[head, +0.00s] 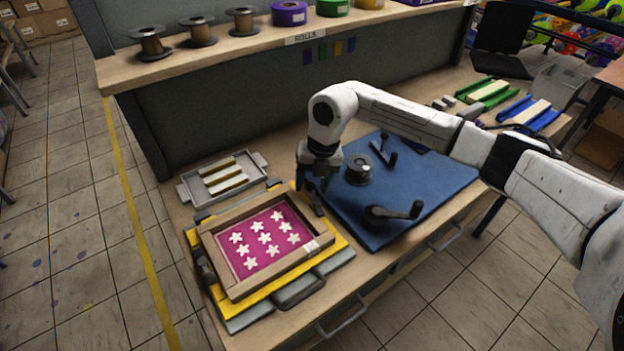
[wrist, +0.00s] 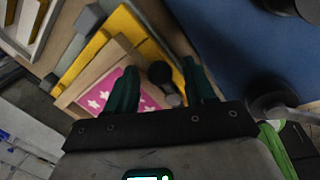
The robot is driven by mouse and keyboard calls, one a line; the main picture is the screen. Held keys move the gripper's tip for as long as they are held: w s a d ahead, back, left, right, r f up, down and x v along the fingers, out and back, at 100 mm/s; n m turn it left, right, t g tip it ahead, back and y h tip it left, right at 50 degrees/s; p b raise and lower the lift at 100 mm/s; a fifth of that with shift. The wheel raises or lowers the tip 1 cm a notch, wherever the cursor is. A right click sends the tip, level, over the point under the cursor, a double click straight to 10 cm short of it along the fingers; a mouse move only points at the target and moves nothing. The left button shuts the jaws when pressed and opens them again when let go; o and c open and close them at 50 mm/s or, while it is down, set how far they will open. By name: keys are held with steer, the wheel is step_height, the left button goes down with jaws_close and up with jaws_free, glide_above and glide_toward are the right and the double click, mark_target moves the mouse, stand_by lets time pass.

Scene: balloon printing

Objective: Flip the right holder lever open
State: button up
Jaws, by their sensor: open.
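The printing frame (head: 222,262), a wooden tray with white stars on a pink sheet (head: 250,262), lies on a yellow plate (head: 340,250). My gripper (head: 312,200) points down over the frame's back right corner, beside the blue mat. In the wrist view my gripper (wrist: 161,68) has its two dark green fingers apart. A dark round knob (wrist: 159,73) on a grey stub shows between them, apparently the right holder lever. Whether the fingers touch it I cannot tell. In the head view my gripper hides this lever. The pink sheet also shows in the wrist view (wrist: 98,92).
The blue mat (head: 440,180) holds a dark round piece (head: 358,170), a black crank handle (head: 395,212) and a small lever (head: 384,150). A grey tray with pale bars (head: 190,192) stands behind the frame. My arm crosses above the mat from the right.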

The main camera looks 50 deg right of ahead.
steer(key=shift+c, duration=0.5)
jaws_close()
steer(key=shift+w+a+f+n+b, duration=0.2)
steer(key=shift+a+n+b, duration=0.1)
steer(key=shift+n+b, duration=0.65)
steer(key=shift+w+a+r+n+g, duration=0.1)
steer(key=shift+a+r+n+g, duration=0.15)
steer(key=shift+n, duration=0.6)
steer(key=shift+o, duration=0.5)
jaws_free()
step_height(320, 180, up, 10)
steer(key=d+b, duration=0.1)
steer(key=b, duration=0.1)
steer(key=shift+s+d+r, duration=0.25)
steer(key=shift+s+d, duration=0.1)
steer(key=shift+s, duration=0.1)
